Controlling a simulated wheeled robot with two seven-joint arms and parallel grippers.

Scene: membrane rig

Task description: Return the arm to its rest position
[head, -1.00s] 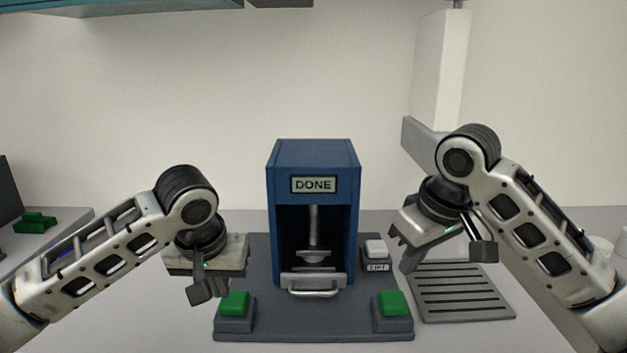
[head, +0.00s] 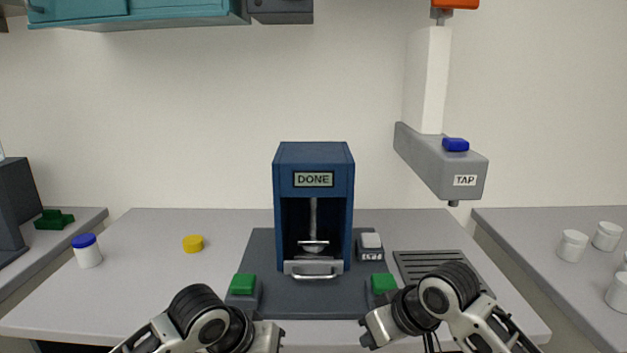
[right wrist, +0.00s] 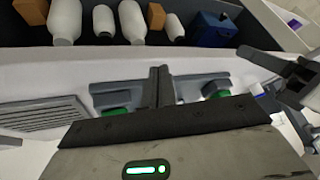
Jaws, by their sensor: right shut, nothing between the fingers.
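In the head view my right gripper (head: 368,334) is low in front of the counter's front edge, right of centre, apart from the rig. In the right wrist view its fingers (right wrist: 160,84) are together with nothing between them. My left gripper (head: 278,336) is low in front of the counter, left of centre; its fingers are too small to judge. Between and beyond them stands the blue press (head: 314,160) on a dark base, its display reading DONE. Two green buttons (head: 243,284) (head: 383,283) sit at the base's front corners. A silver-handled drawer (head: 313,268) is at the press's foot.
A slotted drain grate (head: 430,264) lies right of the press, below a grey tap (head: 440,165). A blue-lidded jar (head: 88,252) and yellow cap (head: 193,243) stand at left. White jars (head: 572,245) stand on the right counter. The right wrist view shows shelved bottles (right wrist: 65,20).

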